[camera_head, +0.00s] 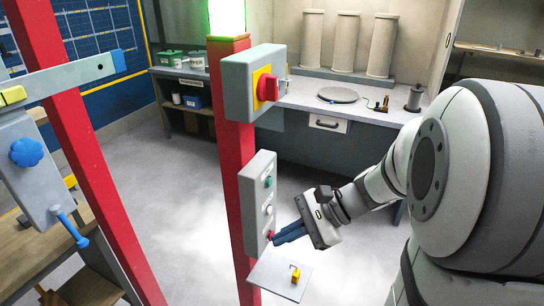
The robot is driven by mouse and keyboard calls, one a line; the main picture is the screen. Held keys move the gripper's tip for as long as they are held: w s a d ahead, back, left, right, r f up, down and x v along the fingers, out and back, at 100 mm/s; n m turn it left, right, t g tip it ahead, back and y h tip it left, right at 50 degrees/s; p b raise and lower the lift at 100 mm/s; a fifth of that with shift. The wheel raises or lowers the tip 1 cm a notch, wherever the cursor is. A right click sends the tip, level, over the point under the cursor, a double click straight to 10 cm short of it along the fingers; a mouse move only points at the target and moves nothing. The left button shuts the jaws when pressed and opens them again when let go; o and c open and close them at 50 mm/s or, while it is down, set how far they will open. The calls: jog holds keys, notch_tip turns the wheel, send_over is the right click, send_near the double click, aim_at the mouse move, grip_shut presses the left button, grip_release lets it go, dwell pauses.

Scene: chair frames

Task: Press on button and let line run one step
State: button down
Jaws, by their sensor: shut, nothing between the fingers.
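A grey button box (257,205) is fixed to a red post (229,170) in the middle of the view. A green button (268,182) is at its top and a white button (267,210) below it. A small red part shows low on the box, mostly hidden behind my fingertips. My gripper (275,239) is shut and empty, its blue fingers pointing left at the lower part of the box. The fingertips are at or very near the red part; I cannot tell whether they touch. A green lamp (227,17) glows on top of the post.
A grey box with a red switch (267,87) on a yellow plate sticks out above the button box. A small plate (268,279) with a yellow padlock-like item (295,274) is just below my gripper. A second red post (95,180) stands left. A bench (300,97) stands behind.

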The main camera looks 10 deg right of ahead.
jog(key=w+d+m+t+y, duration=0.3)
jog(key=w+d+m+t, duration=0.1)
jog(key=w+m, duration=0.25)
jog(key=m+t+b, duration=0.1)
jog(key=m+t, duration=0.4)
send_near(271, 183)
jog(key=shift+b+x, duration=0.35)
jog(key=shift+x, duration=2.85)
